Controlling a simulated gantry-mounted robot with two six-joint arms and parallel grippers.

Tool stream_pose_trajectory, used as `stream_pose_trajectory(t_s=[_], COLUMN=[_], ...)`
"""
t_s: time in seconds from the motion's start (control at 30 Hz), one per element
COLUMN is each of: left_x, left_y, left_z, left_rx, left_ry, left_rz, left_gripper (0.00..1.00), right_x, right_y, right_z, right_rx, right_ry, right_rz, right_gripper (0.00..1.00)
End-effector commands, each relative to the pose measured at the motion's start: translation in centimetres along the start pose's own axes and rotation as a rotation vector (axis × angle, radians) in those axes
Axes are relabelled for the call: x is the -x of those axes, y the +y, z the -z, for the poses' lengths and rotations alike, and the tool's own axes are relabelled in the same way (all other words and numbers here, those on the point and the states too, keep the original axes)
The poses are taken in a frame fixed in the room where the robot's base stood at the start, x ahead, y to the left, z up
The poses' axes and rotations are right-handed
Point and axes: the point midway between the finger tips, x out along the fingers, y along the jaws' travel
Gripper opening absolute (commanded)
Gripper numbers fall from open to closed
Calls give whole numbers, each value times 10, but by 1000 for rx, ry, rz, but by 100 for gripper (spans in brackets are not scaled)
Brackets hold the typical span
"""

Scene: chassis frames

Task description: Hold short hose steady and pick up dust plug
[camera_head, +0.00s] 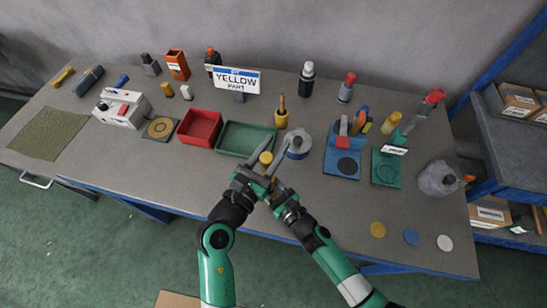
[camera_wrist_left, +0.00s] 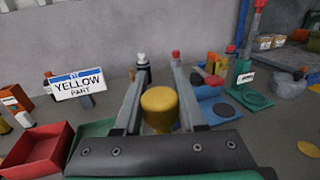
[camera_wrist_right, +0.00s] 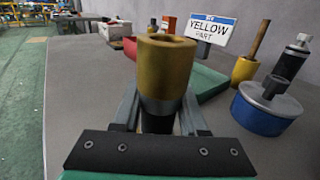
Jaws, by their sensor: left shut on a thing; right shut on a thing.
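My left gripper (camera_head: 264,166) is shut on a yellow rounded piece (camera_wrist_left: 159,108), apparently the dust plug, between its fingers in the left wrist view. The yellow top also shows in the head view (camera_head: 266,158). My right gripper (camera_head: 279,180) is shut on an upright short cylinder (camera_wrist_right: 165,75), apparently the short hose, with a yellow upper part, a grey band and a dark lower part. Its top shows a small recess in the right wrist view. The grippers are close together above the bench; whether the plug and hose touch I cannot tell.
A green tray (camera_head: 228,149) and red tray (camera_head: 184,139) lie behind left on the bench. A blue round container (camera_head: 307,151) and a yellow-based tool (camera_head: 281,121) stand just behind the grippers. Blue (camera_head: 331,169) and green (camera_head: 376,180) stands are right. The front left bench is clear.

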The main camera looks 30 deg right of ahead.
Motion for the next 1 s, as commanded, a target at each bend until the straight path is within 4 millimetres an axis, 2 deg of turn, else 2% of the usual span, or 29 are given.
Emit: stream_pose_trajectory(t_s=[0.03,0.17,0.43,0.47,0.6,0.63,0.9,1.0], left_x=[0,0,0,0,0,0,0,0], left_y=[0,0,0,0,0,0,0,0], left_z=[-10,-25,-28,-28,-27,-27,-27,-27], left_rx=[-4,0,2,2,3,3,3,3], left_ry=[-3,-1,1,1,1,1,1,1], left_rz=[-1,0,0,0,0,0,0,0], left_gripper=[0,0,0,0,0,0,0,0], right_x=[0,0,0,0,0,0,0,6], right_y=[0,0,0,0,0,0,0,0], right_z=[0,0,0,0,0,0,0,1], right_rx=[0,0,0,0,0,0,0,2], right_ry=[0,0,0,0,0,0,0,1], right_rz=[0,0,0,0,0,0,0,0], right_gripper=[0,0,0,48,73,77,77,77])
